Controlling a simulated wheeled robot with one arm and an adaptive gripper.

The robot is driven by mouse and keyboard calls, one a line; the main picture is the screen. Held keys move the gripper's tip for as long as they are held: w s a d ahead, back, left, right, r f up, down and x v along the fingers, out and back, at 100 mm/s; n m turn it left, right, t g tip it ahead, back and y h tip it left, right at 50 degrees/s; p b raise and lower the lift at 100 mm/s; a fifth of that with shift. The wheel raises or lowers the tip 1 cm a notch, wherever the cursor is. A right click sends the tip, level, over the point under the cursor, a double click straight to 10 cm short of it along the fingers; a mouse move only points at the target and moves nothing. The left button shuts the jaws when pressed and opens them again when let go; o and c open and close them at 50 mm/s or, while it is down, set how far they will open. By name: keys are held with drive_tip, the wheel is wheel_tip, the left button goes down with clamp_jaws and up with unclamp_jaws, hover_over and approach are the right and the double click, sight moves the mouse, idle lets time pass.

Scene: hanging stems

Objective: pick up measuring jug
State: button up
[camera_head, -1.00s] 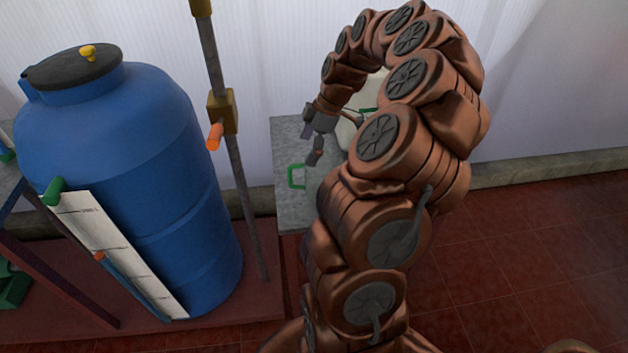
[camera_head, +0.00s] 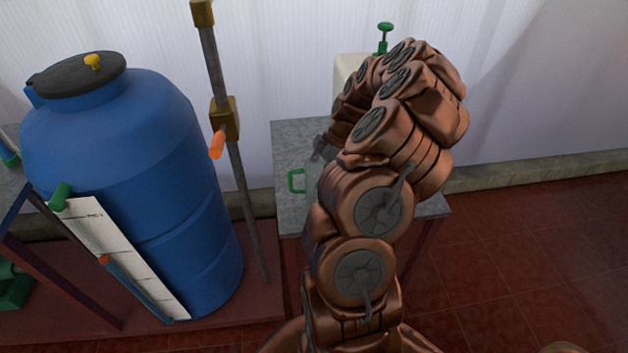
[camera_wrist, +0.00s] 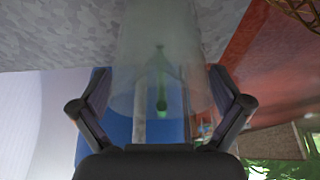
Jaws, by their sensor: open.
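The measuring jug (camera_wrist: 150,50) is a clear, translucent vessel seen close up in the wrist view, between the two fingers of my gripper (camera_wrist: 158,76). A green part, likely its handle, shows through the clear wall. The fingers are open on either side, with no clear grip on the wall. In the head view the jug's green handle (camera_head: 297,181) stands out at the left of the grey table, while my arm hides most of the jug. Only a small grey part of my gripper (camera_head: 321,148) shows there, above and beside the jug; its fingertips are hidden.
The grey table (camera_head: 292,135) stands against the pale wall. A cream container with a green valve (camera_head: 385,38) stands at its back, partly behind my arm. Left of the table are a metal post (camera_head: 236,170) with an orange handle and a large blue barrel (camera_head: 150,150).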

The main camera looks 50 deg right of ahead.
drive_tip(key=shift+w+a+f, duration=0.1)
drive_tip(key=shift+a+f, duration=0.15)
drive_tip(key=shift+f, duration=0.4)
drive_tip(key=shift+c, duration=0.4)
drive_tip(key=c, duration=0.9)
